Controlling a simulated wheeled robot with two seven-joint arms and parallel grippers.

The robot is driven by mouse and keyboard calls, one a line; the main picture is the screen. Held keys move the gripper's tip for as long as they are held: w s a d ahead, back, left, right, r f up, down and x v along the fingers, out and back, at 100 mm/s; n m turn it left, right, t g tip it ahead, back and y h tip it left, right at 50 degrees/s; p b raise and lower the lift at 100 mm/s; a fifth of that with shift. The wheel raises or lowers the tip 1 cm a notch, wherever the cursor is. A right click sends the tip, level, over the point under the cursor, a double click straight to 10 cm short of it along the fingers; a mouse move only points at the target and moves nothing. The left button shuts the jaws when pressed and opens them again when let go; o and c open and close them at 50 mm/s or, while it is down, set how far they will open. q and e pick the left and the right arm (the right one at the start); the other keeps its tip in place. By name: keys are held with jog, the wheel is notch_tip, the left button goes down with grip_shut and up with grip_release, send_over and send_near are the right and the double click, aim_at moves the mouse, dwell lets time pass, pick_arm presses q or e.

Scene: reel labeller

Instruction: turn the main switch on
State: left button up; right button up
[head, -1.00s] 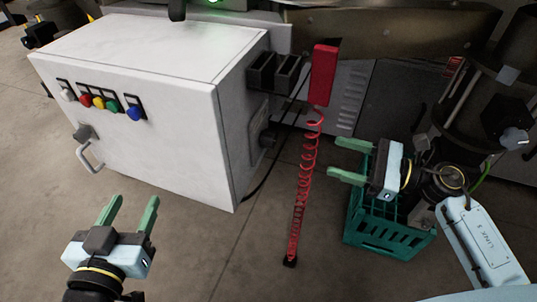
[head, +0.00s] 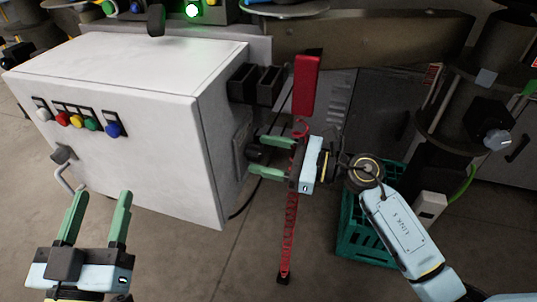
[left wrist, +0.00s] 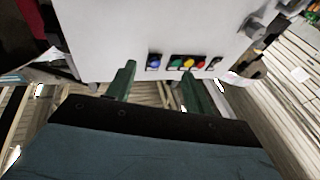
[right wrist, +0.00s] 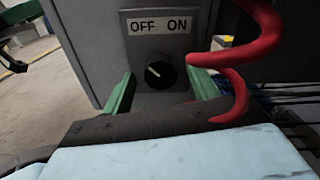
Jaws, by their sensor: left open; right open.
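The main switch is a black rotary knob (right wrist: 160,74) under an OFF / ON label (right wrist: 158,26) on the side of the white cabinet (head: 130,75). Its white mark leans up and left, towards OFF. In the head view, the knob (head: 254,150) is partly hidden by my right gripper (head: 260,155). That gripper is open, pointing at the knob, with its green fingers to either side of it in the right wrist view (right wrist: 162,88). Whether they touch the knob I cannot tell. My left gripper (head: 100,198) is open and empty before the cabinet front.
A red coiled cord (right wrist: 236,92) hangs close by my right gripper, below a red box (head: 307,85). A green crate (head: 365,240) stands on the floor under my right arm. Coloured buttons (head: 77,120) and a handle (head: 65,170) are on the cabinet front.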

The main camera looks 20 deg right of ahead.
jog(key=c, duration=1)
